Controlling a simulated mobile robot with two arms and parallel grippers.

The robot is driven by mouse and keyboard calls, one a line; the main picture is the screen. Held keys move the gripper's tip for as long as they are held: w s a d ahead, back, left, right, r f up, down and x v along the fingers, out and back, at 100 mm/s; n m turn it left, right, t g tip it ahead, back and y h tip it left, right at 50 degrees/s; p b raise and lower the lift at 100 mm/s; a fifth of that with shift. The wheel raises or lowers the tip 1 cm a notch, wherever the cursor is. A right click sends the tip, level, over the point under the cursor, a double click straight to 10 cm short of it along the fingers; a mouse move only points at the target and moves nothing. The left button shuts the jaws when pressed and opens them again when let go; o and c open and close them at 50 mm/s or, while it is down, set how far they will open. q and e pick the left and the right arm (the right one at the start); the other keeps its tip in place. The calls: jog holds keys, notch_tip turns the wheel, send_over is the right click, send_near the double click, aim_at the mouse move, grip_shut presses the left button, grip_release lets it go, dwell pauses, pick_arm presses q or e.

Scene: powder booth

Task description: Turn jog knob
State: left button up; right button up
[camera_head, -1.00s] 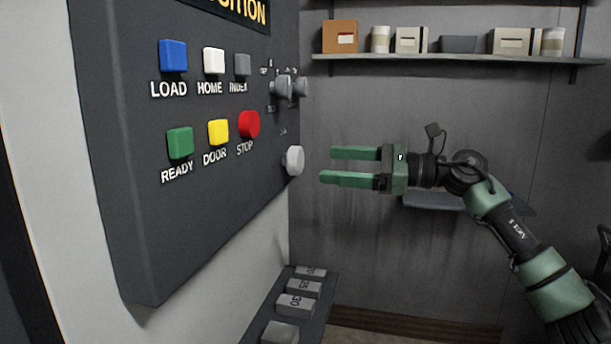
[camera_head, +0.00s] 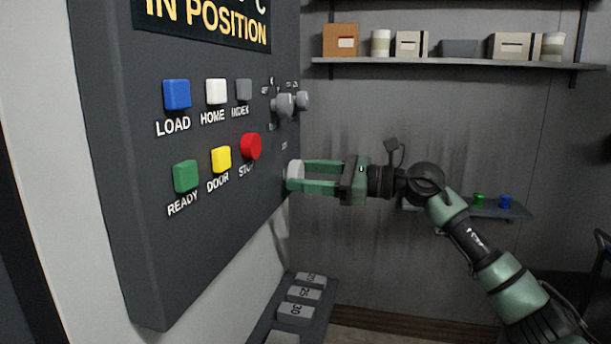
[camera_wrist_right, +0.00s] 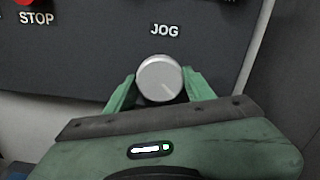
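The jog knob (camera_head: 294,175) is a light grey round knob low on the right part of the dark control panel. It also shows in the right wrist view (camera_wrist_right: 160,79), under the JOG label, with a faint pointer line on its face. My right gripper (camera_head: 302,177) has its green fingers on both sides of the knob. In the right wrist view the fingertips (camera_wrist_right: 160,85) sit close against the knob's left and right edges, with no clear gap. The knob's rear is hidden. My left gripper is not in view.
The red STOP button (camera_head: 251,146) and other coloured buttons are on the panel left of the knob. Grey selector knobs (camera_head: 286,105) stick out above it. A ledge with numbered blocks (camera_head: 305,292) is below. A shelf (camera_head: 450,64) with boxes crosses the back wall.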

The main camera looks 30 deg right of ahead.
jog(key=shift+m, duration=0.3)
jog(key=m+p, duration=0.2)
jog(key=m, duration=0.4)
jog(key=m+p, duration=0.1)
jog(key=m, duration=0.2)
jog(key=shift+r+m+p, duration=0.1)
jog(key=shift+m+p, duration=0.3)
jog(key=m+p, duration=0.1)
jog(key=m, duration=0.1)
jog(key=shift+m, duration=0.4)
jog(key=m+p, duration=0.3)
jog(key=shift+r+m, duration=0.1)
jog(key=shift+m, duration=0.2)
jog(key=m+p, duration=0.3)
jog(key=shift+m, duration=0.3)
jog(key=m+p, duration=0.3)
jog(key=shift+m+p, duration=1)
jog(key=shift+m, duration=0.3)
jog(key=shift+f, duration=0.2)
